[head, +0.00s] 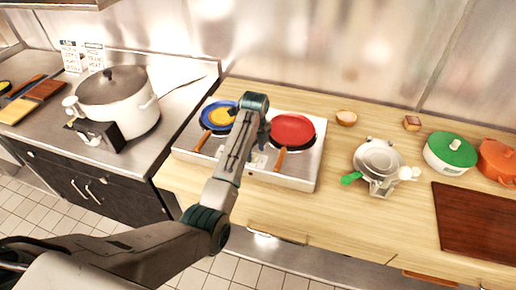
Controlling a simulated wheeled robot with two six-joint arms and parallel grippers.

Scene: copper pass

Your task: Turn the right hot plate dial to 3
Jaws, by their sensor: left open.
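The silver double hot plate (305,172) stands on the wooden counter. A blue pan (208,117) with yellow contents sits on its left plate, and a red pan (293,129) with a brown handle on its right plate. My left arm reaches up from the lower left and bends down over the middle of the hot plate. My left gripper (257,160) is open near the hot plate's front middle, between the two pan handles. The dials cannot be made out; my arm covers part of the front. My right gripper is not in view.
Right of the hot plate stand a metal bowl-topped device (379,160), a green-lidded pot (450,150), an orange pot (497,160) and a dark brown board (478,222). A large lidded pot (140,103) stands on the steel counter at left. The wood in front of the hot plate's right is clear.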

